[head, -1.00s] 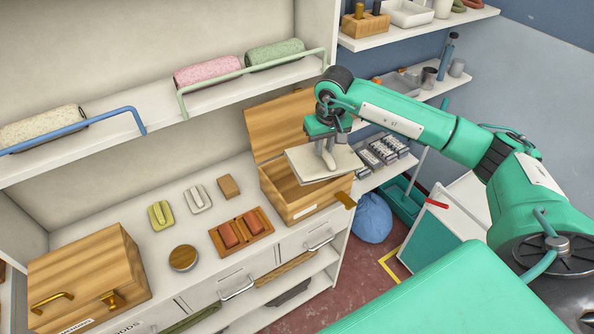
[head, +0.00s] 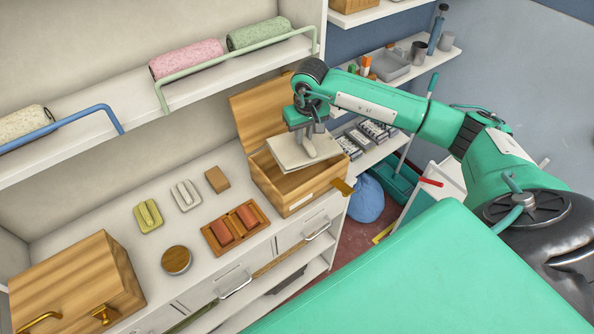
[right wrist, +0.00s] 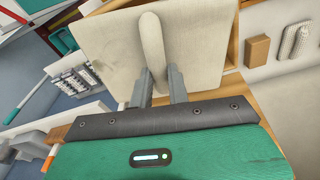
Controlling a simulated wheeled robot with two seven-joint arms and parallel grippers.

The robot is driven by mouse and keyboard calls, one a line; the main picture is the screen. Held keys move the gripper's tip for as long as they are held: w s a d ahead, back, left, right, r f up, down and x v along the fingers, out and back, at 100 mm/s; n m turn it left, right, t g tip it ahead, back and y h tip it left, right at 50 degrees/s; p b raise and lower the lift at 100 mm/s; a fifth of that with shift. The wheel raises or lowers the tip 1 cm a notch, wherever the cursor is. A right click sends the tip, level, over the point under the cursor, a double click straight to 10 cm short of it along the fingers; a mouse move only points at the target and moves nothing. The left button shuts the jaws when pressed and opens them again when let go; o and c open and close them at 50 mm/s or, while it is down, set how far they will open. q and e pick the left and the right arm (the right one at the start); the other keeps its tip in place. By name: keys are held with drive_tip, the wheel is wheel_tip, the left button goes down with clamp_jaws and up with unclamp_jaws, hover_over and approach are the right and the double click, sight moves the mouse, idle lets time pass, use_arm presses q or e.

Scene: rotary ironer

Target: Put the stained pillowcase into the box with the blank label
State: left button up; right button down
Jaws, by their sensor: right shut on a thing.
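The pillowcase is a flat cream folded piece with a raised ridge (head: 287,153). It also fills the upper middle of the right wrist view (right wrist: 108,45). My right gripper (head: 309,145) is shut on the ridge; its two fingers also show in the right wrist view (right wrist: 160,82). The pillowcase hangs over the opening of a wooden box (head: 275,192) whose lid is raised at the back. The box has a plain pale label (head: 301,201) with no visible writing. The inside of the box is mostly hidden. My left gripper is out of view.
A closed wooden box (head: 75,280) with brass fittings stands at the left of the counter. Between the boxes are a tray with two reddish blocks (head: 235,228), a round wooden piece (head: 176,260) and small blocks. A shelf with rolled cloths (head: 187,59) runs above.

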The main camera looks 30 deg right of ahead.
drive_tip(key=shift+s+f, duration=0.1)
drive_tip(key=shift+f, duration=0.05)
drive_tip(key=c, duration=1.3)
unclamp_jaws()
drive_tip(key=shift+c, duration=0.2)
drive_tip(key=shift+o, duration=0.4)
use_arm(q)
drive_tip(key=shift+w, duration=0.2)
use_arm(e)
drive_tip(key=shift+r, duration=0.25)
use_arm(q)
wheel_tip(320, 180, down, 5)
drive_tip(key=b, duration=0.5)
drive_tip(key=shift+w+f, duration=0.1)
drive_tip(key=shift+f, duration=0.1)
use_arm(e)
wheel_tip(320, 180, up, 13)
drive_tip(key=s, duration=0.1)
drive_tip(key=shift+s, duration=0.35)
